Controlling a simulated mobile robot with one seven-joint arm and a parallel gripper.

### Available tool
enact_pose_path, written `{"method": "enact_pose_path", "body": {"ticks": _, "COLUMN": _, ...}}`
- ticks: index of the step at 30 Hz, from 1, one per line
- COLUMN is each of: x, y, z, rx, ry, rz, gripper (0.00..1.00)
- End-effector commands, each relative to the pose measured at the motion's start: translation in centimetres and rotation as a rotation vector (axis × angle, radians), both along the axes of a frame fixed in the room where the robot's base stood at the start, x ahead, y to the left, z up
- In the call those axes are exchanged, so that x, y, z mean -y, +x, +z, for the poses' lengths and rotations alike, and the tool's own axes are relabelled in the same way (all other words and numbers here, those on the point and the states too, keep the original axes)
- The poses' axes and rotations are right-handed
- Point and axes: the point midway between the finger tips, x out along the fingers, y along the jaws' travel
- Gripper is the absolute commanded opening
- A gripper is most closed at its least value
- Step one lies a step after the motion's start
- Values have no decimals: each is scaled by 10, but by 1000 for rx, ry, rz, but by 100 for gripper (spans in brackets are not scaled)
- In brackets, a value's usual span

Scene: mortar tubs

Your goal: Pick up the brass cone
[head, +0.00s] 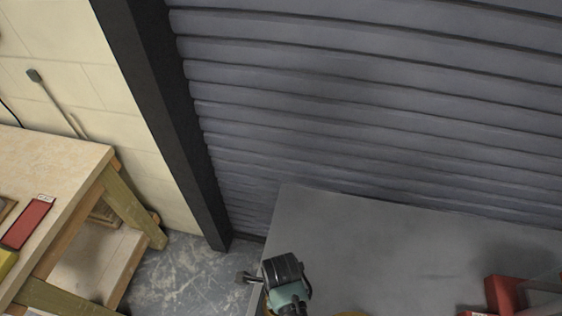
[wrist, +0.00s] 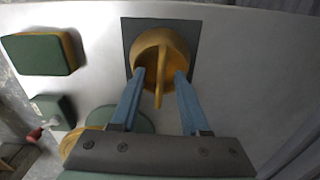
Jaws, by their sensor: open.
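In the wrist view, a yellow-brass rounded thing (wrist: 160,48) with a thin ridge toward me sits over a dark square plate (wrist: 132,32) on the light grey tabletop. It is the likeliest brass cone, but a cone shape is not clear from above. My gripper (wrist: 160,76) is open, its two blue fingers pointing at this thing. The fingertips are at its near left and right sides, with the ridge between them. I cannot tell whether they touch it. In the head view, neither my gripper nor a clear cone shows.
Left of my gripper lie a green-and-yellow block (wrist: 45,53), a smaller green block (wrist: 54,112) and a green disc (wrist: 106,117). A red box (head: 503,293) stands right; a wooden bench (head: 60,160) stands left.

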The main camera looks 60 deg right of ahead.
Motion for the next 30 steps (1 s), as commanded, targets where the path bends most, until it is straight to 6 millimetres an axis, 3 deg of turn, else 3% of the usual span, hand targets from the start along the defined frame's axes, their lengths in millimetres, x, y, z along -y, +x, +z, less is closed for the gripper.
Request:
{"method": "enact_pose_path", "body": {"ticks": 7, "x": 0, "y": 0, "z": -1, "rx": 1, "ry": -1, "rz": 0, "gripper": 44}}
{"method": "enact_pose_path", "body": {"ticks": 12, "x": 0, "y": 0, "z": -1, "rx": 0, "ry": -1, "rz": 0, "gripper": 13}}
{"method": "enact_pose_path", "body": {"ticks": 15, "x": 0, "y": 0, "z": -1, "rx": 0, "ry": -1, "rz": 0, "gripper": 0}}
{"method": "enact_pose_path", "body": {"ticks": 30, "x": 0, "y": 0, "z": -1, "rx": 0, "ry": 0, "rz": 0, "gripper": 0}}
